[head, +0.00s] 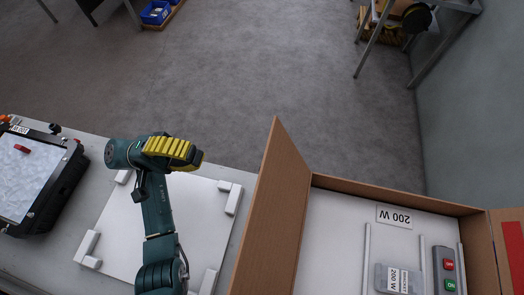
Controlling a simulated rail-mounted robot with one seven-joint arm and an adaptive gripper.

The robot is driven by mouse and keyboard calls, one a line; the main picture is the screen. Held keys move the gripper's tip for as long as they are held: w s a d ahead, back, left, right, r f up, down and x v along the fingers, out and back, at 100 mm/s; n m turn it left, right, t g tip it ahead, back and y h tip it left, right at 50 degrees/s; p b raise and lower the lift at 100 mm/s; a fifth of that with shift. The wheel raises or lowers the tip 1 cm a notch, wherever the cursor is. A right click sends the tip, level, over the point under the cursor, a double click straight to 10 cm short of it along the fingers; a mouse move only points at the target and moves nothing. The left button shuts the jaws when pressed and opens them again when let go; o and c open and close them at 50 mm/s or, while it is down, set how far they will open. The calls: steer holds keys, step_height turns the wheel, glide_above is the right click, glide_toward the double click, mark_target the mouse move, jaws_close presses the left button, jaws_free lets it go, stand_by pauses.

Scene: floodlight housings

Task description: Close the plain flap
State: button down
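A brown box (395,197) stands at the lower right with its top open. Its plain flap (275,220) is on the left side and stands up, showing no marking. The flap on the right (502,225) carries a red patch and is cut off by the picture edge. My gripper (188,152), with yellow ridged fingers, is left of the plain flap, apart from it in the picture, over the far edge of a white board. The fingers overlap from this angle, so their opening is hidden. I see nothing held in it.
Inside the box are a "200 W" label (394,216), a grey labelled unit (399,279) and a red-and-green button box (446,270). The white board (120,225) has raised corner blocks. A black-framed tray (40,175) stands at the left. A wall (475,130) rises at the right.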

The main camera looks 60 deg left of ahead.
steer(key=x, duration=1.2)
steer(key=shift+w+d+b, duration=0.2)
steer(key=shift+d+b, duration=0.05)
steer(key=shift+b, duration=0.05)
steer(key=shift+r, duration=0.1)
